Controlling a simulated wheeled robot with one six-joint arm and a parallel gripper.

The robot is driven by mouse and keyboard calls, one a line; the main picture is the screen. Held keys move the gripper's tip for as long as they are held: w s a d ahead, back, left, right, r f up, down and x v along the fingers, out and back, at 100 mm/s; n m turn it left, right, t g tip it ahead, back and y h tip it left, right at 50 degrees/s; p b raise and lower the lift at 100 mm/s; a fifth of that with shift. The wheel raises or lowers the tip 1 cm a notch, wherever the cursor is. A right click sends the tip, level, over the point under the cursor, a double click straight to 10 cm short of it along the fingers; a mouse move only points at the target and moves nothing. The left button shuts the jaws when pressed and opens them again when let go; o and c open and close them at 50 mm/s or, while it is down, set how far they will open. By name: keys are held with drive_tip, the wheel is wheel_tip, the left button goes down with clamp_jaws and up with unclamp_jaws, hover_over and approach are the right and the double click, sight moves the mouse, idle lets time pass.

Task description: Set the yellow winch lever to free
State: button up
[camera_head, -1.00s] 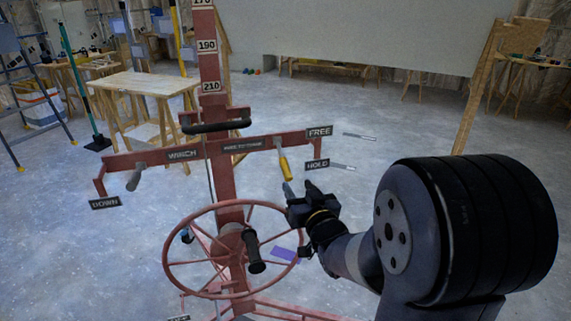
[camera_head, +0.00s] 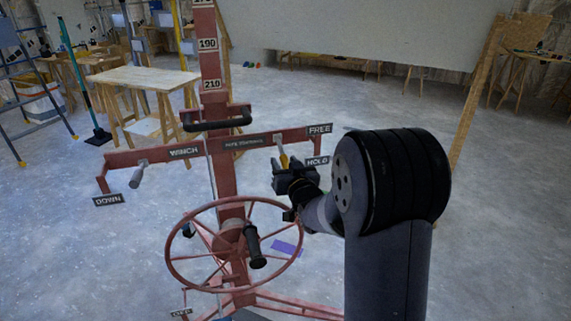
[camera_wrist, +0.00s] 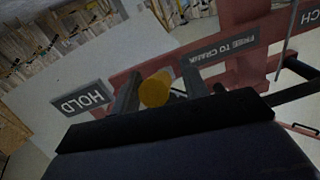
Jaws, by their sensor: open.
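The yellow winch lever (camera_head: 284,160) hangs down from the right part of the red crossbar, its lower end hidden by my gripper in the head view. The FREE sign (camera_head: 319,129) is at the bar's right end, with the HOLD sign (camera_head: 317,161) below it. My gripper (camera_head: 286,168) is at the lever's lower end. In the wrist view the round yellow end of the lever (camera_wrist: 155,89) shows between my two open fingers, with the HOLD sign (camera_wrist: 82,99) to the left. Contact with the fingers cannot be told.
The red handwheel (camera_head: 173,262) with its black crank handle (camera_head: 254,245) stands below and left of my gripper. A grey lever (camera_head: 138,175) hangs at the bar's left end near the DOWN sign (camera_head: 108,199). The floor (camera_head: 500,220) at the right is clear.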

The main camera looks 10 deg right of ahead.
clamp_jaws()
idle(0.3)
idle(0.3)
